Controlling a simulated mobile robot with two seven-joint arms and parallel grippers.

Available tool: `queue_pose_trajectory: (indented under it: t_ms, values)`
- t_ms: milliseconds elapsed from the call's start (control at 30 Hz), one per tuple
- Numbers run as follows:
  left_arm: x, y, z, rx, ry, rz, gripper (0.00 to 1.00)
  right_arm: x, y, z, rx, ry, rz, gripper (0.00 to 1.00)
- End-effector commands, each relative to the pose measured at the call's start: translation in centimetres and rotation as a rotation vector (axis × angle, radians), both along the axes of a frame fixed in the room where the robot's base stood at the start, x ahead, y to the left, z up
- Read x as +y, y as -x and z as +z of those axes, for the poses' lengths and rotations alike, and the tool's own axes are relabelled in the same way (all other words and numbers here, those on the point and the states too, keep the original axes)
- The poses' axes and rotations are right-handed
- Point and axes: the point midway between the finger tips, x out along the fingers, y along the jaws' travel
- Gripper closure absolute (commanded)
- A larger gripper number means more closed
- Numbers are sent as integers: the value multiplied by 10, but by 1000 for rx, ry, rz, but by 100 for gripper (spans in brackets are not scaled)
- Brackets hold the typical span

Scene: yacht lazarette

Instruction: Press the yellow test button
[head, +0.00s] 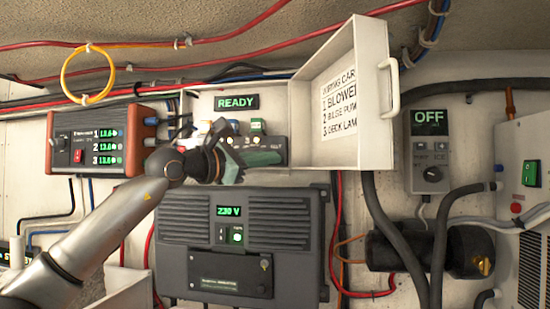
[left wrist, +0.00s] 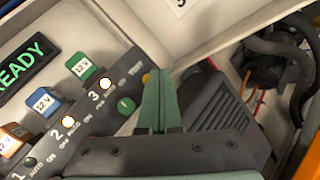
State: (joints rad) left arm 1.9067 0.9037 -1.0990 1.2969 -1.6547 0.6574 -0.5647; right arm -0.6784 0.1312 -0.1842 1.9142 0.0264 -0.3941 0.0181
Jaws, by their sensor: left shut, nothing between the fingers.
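The yellow test button (left wrist: 146,77) shows as a small yellow patch beside the TEST label in the left wrist view. My fingers partly cover it. It sits at the end of a dark switch panel (left wrist: 85,108), which also shows in the head view (head: 271,151). My left gripper (left wrist: 160,75) is shut and empty, its green fingertips right beside the button. I cannot tell whether they touch it. In the head view the left gripper (head: 236,162) is in front of the panel. I cannot make out the button there. My right gripper is not in view.
A green READY display (head: 237,102) is above the panel. An open white box door (head: 352,95) stands out just right of the gripper. A dark 230 V unit (head: 230,245) is below. Blue (left wrist: 43,101) and green (left wrist: 83,67) 12 V plugs stand up from the panel.

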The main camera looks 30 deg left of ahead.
Motion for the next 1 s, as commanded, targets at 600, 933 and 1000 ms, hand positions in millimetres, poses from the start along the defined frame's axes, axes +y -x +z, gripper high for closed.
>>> queue_pose_trajectory:
  t_ms: [600,933,1000]
  values:
    - [2,-8,0,0,0,0,100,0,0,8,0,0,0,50]
    - [3,-11,1,0,1,0,100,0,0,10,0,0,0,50]
    - [3,-12,1,0,1,0,100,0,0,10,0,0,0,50]
